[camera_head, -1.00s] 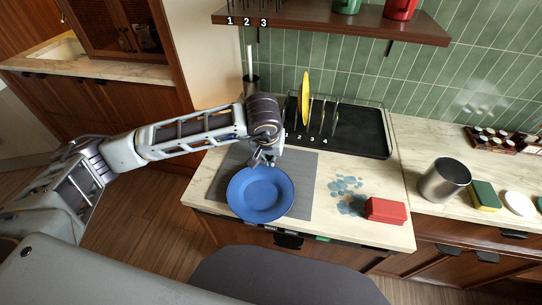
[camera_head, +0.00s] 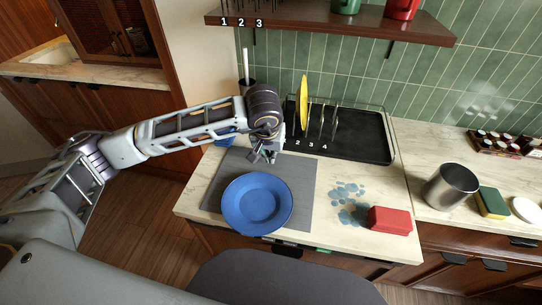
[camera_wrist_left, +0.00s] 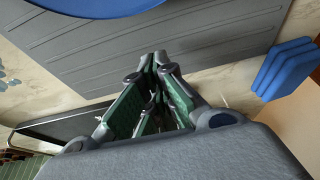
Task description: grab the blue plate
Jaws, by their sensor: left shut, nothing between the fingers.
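The blue plate (camera_head: 257,204) lies face up on the grey mat (camera_head: 305,190) near the counter's front edge. Its rim also shows at the top left of the left wrist view (camera_wrist_left: 95,8). My left gripper (camera_head: 262,158) is just behind the plate's far rim, apart from it, over the back part of the mat. In the left wrist view the left gripper's fingers (camera_wrist_left: 153,62) are shut with nothing between them. My right gripper is not in view.
A black dish rack (camera_head: 360,135) with a yellow plate (camera_head: 303,103) stands behind. Blue stacked items (camera_wrist_left: 285,70) lie beside the mat. A red box (camera_head: 389,220), blue patches (camera_head: 348,203) and a metal canister (camera_head: 451,186) are to the right.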

